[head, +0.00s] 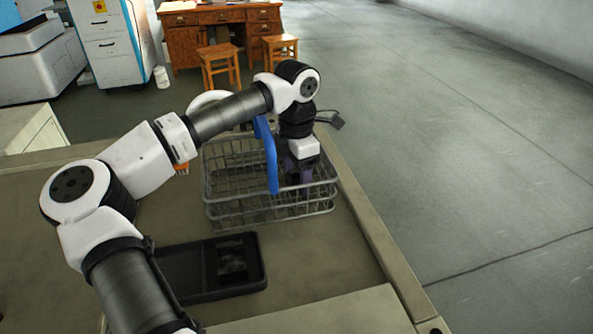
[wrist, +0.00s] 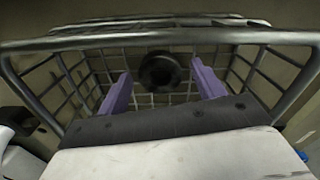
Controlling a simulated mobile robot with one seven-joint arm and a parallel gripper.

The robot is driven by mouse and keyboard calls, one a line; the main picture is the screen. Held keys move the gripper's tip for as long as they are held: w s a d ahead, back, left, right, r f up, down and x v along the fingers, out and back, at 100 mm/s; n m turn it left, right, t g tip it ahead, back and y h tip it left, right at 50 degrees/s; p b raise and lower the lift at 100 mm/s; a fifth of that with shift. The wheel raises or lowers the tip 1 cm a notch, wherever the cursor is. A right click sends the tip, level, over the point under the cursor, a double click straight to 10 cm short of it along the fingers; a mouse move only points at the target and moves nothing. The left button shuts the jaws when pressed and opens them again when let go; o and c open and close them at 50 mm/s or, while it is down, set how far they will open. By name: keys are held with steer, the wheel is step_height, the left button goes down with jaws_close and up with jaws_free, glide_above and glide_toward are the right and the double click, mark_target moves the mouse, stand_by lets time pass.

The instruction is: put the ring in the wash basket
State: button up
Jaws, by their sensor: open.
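The wash basket (head: 233,211) is a grey wire basket with a blue handle (head: 271,160), standing on the bench. My gripper (head: 304,180) reaches down into its right part in the head view. In the wrist view my gripper (wrist: 159,88) has its two purple fingers wide apart. The ring (wrist: 160,71), dark and round with a hole, lies inside the basket (wrist: 290,93) between and beyond the fingertips, with clear gaps to both fingers. The ring cannot be made out in the head view, where the arm and wires cover that spot.
A black tray (head: 190,290) with a dark piece in it lies on the bench (head: 330,270) in front of the basket. A small orange thing (head: 181,169) is left of the basket. The bench's right edge runs close to the basket. A desk and stools stand behind.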

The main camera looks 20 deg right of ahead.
steer(key=shift+r, duration=0.1)
step_height(320, 180, up, 12)
stand_by(0.5)
